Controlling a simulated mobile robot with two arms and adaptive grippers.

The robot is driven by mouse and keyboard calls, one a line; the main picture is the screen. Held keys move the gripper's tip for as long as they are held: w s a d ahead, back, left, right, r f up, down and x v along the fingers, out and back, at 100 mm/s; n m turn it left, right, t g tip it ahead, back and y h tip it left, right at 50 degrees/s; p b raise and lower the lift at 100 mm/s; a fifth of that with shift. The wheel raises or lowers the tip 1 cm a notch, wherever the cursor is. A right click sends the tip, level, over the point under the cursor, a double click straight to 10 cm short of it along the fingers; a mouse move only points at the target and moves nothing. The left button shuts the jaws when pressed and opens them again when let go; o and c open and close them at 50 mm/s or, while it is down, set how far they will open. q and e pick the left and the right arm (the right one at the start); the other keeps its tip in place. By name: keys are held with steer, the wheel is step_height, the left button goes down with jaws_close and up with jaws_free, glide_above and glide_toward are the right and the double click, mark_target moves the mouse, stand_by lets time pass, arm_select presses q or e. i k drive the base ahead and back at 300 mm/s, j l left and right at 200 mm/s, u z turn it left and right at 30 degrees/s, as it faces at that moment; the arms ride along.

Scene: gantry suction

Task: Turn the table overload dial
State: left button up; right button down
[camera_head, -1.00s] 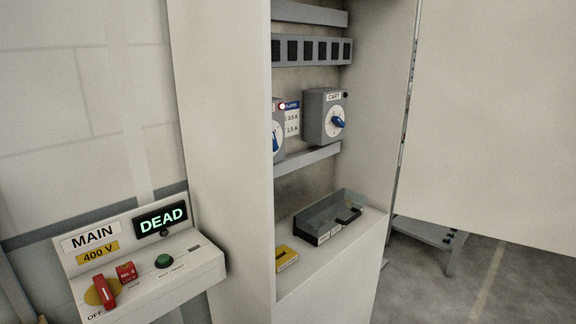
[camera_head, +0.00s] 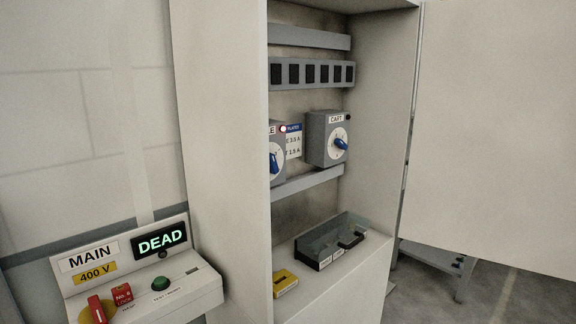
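The table overload dial (camera_head: 273,161) is a blue knob on a grey box inside the open cabinet. The cabinet's left wall hides part of this box, and only the end of its label shows. A lit lamp (camera_head: 283,129) is at its top right corner. A second grey box (camera_head: 327,139), marked CART, stands to its right with a blue knob (camera_head: 341,143) and a dark lamp. A plate with current values (camera_head: 293,142) sits between the boxes. Neither of my grippers is in view.
The main switch panel (camera_head: 135,270) at lower left has a red handle (camera_head: 97,310), a red lock, a green button (camera_head: 161,283) and a DEAD display (camera_head: 159,240). The cabinet door (camera_head: 495,130) stands open.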

mark_target(274, 168)
steer(key=i+l+u, duration=0.25)
steer(key=l+u, duration=0.2)
steer(key=l, duration=0.85)
steer(key=l+u, duration=0.4)
steer(key=l, duration=0.9)
